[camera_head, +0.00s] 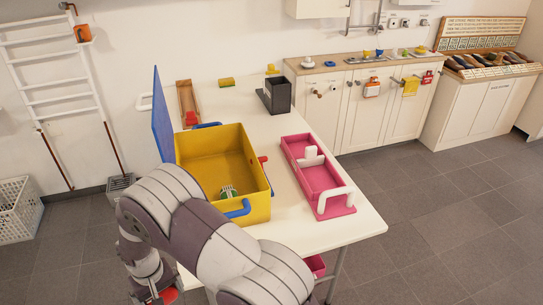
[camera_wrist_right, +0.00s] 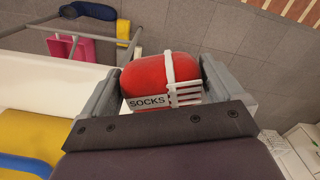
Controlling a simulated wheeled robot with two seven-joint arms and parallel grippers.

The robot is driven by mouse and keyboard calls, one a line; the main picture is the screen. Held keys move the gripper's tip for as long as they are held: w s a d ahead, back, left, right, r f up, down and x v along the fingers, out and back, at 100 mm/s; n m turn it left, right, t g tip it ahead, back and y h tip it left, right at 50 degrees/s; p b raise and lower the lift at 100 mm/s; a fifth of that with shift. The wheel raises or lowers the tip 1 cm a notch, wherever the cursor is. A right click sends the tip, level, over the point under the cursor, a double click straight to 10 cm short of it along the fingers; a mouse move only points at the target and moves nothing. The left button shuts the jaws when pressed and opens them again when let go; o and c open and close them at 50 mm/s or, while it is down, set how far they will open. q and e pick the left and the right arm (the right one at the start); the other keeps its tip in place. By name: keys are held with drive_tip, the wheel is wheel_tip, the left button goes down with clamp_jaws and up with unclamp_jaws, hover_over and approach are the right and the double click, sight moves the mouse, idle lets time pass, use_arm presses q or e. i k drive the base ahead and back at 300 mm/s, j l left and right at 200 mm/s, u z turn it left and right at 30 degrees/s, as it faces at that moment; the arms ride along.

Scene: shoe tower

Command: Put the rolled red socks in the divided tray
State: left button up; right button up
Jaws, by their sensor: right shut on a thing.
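The rolled red socks (camera_wrist_right: 148,76) have a white band and a label reading SOCKS. My right gripper (camera_wrist_right: 160,82) is shut on them, one finger on each side. In the head view my right gripper (camera_head: 160,297) is at the lower left, beside the table's near left side. A bit of the red socks (camera_head: 168,296) shows there, partly cut off by the frame edge. A pink tray with white inner pieces and a white handle (camera_head: 294,150), seemingly the divided tray, stands on the right side of the table. My left gripper is not in view.
A yellow box (camera_head: 210,137) with blue handles and a raised blue lid (camera_head: 161,115) stands between the gripper and the pink tray. A green striped item (camera_head: 228,191) lies inside it. A dark holder (camera_head: 277,96) stands farther back. The white table (camera_head: 285,225) is bare at its front.

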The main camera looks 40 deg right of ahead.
sight(319, 181)
drive_tip(key=k+l+u, duration=0.2)
drive_tip(key=l, duration=0.3)
drive_tip(key=k+l+u, duration=0.15)
drive_tip(key=l, duration=0.35)
drive_tip(key=k+l+u, duration=0.2)
drive_tip(key=l, duration=0.25)
drive_tip(key=k+l+u, duration=0.15)
drive_tip(key=l, duration=0.25)
drive_tip(key=k+l+u, duration=0.2)
drive_tip(key=k+l, duration=0.15)
drive_tip(key=l+u, duration=0.25)
drive_tip(key=l, duration=0.35)
drive_tip(key=k+l+u, duration=0.2)
drive_tip(key=l, duration=0.4)
drive_tip(key=l+u, duration=0.25)
drive_tip(key=l, duration=0.35)
drive_tip(key=l+u, duration=0.15)
drive_tip(key=i+l, duration=0.05)
drive_tip(key=l, duration=0.05)
